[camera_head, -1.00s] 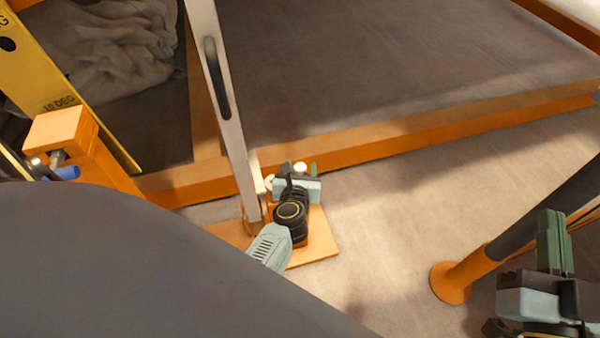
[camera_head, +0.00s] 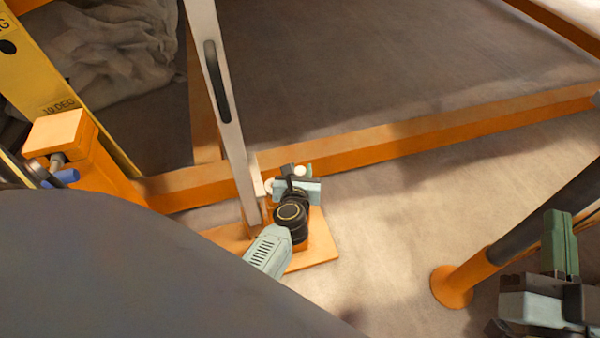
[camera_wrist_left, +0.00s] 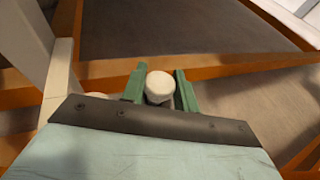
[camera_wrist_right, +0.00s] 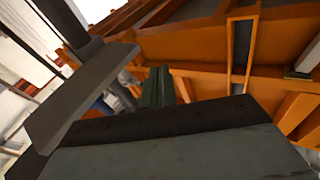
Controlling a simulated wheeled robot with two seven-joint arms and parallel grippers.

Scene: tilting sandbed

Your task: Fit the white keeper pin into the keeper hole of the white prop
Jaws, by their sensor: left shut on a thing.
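The white prop (camera_head: 228,130) is a tall slotted bar standing at the sandbed's front edge, its foot at an orange base plate (camera_head: 322,240). It shows at the left of the left wrist view (camera_wrist_left: 30,40). My left gripper (camera_head: 300,180) is beside the prop's lower end, to its right. It is shut on the white keeper pin (camera_wrist_left: 160,86), whose round head shows between the green fingers. A second white round part (camera_wrist_left: 97,96) sits by the prop's foot. The keeper hole cannot be made out. My right gripper (camera_head: 560,245) is far right, its fingers together and empty.
The orange-edged sandbed (camera_head: 400,132) fills the back. A yellow degree-marked board (camera_head: 45,80) and an orange post with a clamp (camera_head: 65,135) stand at left. An orange-footed dark post (camera_head: 455,285) stands near my right gripper. Floor between the grippers is clear.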

